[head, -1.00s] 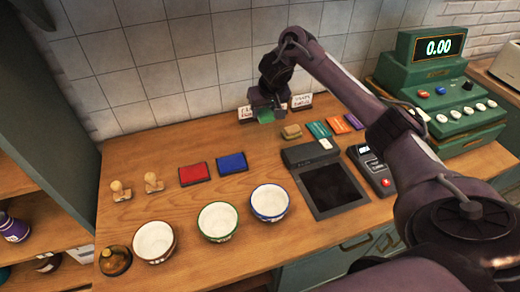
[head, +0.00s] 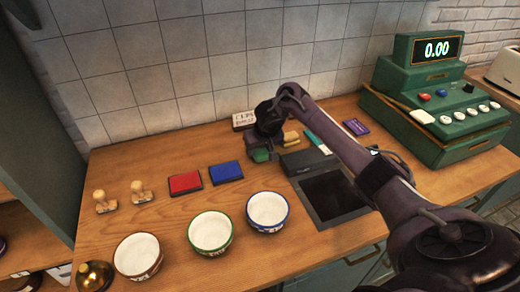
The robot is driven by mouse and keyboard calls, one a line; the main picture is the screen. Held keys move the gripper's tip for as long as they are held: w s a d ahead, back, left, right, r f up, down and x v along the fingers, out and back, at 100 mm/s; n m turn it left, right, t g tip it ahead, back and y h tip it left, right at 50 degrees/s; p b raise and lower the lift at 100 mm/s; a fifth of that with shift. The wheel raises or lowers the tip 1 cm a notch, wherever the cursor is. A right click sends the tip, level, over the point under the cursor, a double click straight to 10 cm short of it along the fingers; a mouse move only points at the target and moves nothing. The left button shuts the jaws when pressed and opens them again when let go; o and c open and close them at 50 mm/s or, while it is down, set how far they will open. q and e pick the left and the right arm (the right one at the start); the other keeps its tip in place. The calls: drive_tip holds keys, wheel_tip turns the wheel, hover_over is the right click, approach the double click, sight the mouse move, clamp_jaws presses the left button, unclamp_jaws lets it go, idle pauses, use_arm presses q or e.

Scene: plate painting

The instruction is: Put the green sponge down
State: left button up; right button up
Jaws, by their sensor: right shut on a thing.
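The green sponge (head: 261,155) is at the fingertips of my right gripper (head: 260,148), which is shut on it. The gripper hangs low near the back of the wooden counter (head: 110,235), to the right of the blue pad. The sponge is close to the counter top; I cannot tell whether it touches it. My right arm covers part of the area behind and to the right. My left gripper is not in view.
A yellowish block (head: 291,138) is just right of the gripper. A dark-screened device (head: 330,195) lies in front. A blue pad (head: 226,172), a red pad (head: 185,183) and several bowls, including a blue-rimmed one (head: 267,211), stand left and front. A green cash register (head: 430,100) is right.

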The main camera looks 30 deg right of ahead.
drive_tip(key=shift+f, duration=0.1)
drive_tip(key=o, duration=1)
drive_tip(key=shift+r, duration=0.3)
drive_tip(key=shift+p+v, duration=3.55)
drive_tip(key=shift+v, duration=2.35)
drive_tip(key=shift+s+a+f, duration=0.1)
drive_tip(key=shift+s, duration=0.1)
